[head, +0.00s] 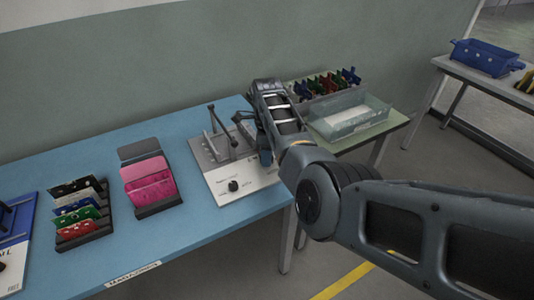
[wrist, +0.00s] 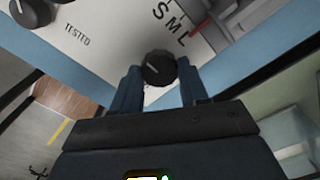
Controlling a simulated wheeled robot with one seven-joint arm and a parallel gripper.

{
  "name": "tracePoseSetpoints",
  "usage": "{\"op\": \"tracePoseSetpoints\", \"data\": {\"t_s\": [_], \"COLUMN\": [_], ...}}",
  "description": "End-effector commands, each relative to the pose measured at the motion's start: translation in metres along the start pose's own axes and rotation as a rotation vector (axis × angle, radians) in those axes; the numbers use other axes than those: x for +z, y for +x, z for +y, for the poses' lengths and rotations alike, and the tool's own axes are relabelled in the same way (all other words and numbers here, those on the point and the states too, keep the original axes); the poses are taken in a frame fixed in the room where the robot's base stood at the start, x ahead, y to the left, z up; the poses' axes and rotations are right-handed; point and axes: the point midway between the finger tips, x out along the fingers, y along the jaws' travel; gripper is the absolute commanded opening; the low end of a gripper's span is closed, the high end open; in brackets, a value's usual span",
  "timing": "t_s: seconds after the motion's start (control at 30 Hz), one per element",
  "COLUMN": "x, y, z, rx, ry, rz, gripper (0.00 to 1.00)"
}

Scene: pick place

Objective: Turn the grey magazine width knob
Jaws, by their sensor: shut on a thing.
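A dark round knob (wrist: 158,68) with a pale pointer line sits between my gripper's fingers in the wrist view. Letters S, M and L are printed on the white panel beside it. My gripper (wrist: 160,80) is shut on this knob, one blue finger on each side. In the head view my gripper (head: 265,153) is at the right end of the grey and white fixture (head: 250,186) and hides the knob. A second dark knob (head: 233,185) is on the fixture's white front; it also shows in the wrist view (wrist: 33,12), near the word TESTED.
The fixture stands on the blue table (head: 190,222), with upright dark handles (head: 222,130) on its top. A pink-card rack (head: 148,180) and a board rack (head: 80,212) stand left. A clear bin (head: 348,118) and a board-filled rack (head: 325,85) are on the right table.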

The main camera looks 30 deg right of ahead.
Motion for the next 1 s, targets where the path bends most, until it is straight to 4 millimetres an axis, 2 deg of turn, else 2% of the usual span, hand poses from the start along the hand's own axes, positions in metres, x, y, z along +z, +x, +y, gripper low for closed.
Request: {"op": "tracePoseSetpoints", "data": {"t_s": [0.43, 0.47, 0.5, 0.7, 1.0], "x": [0.0009, 0.0009, 0.0009, 0.0004, 0.0004], "y": [-0.0009, -0.0009, -0.0009, -0.0005, -0.0039], "z": [-0.0004, -0.0004, -0.0004, -0.0002, -0.0004], "rx": [-0.002, -0.002, -0.002, -0.001, -0.002], "ry": [0.008, 0.008, 0.008, 0.008, 0.008], "rz": [-0.001, -0.001, -0.001, -0.001, -0.001], "gripper": [0.13, 0.47, 0.5, 0.69, 0.69]}}
